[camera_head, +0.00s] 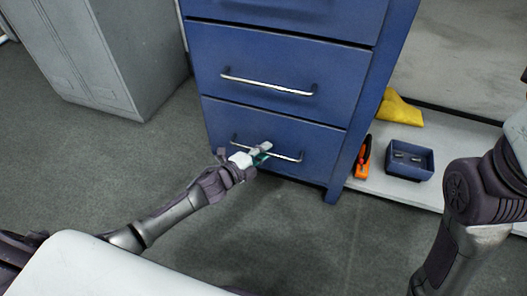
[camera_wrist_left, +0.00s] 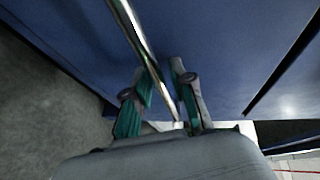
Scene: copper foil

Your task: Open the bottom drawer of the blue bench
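The blue bench has a stack of drawers, and its bottom drawer (camera_head: 312,145) looks flush with the front. A long metal handle (camera_head: 286,156) runs across that drawer. My left gripper (camera_head: 263,150) is at the middle of this handle. In the left wrist view the handle (camera_wrist_left: 138,32) passes between the two fingers of my left gripper (camera_wrist_left: 163,72). The fingers stand apart on either side of the bar, with a small gap visible on the right. My right arm shows at the right edge of the head view, but its gripper is out of view.
The drawer above has its own handle (camera_head: 268,86). A grey locker (camera_head: 105,60) stands to the left. On a low shelf to the right lie an orange tool (camera_head: 363,158), a dark blue bin (camera_head: 398,172) and a yellow item (camera_head: 400,110). The floor before the drawer is clear.

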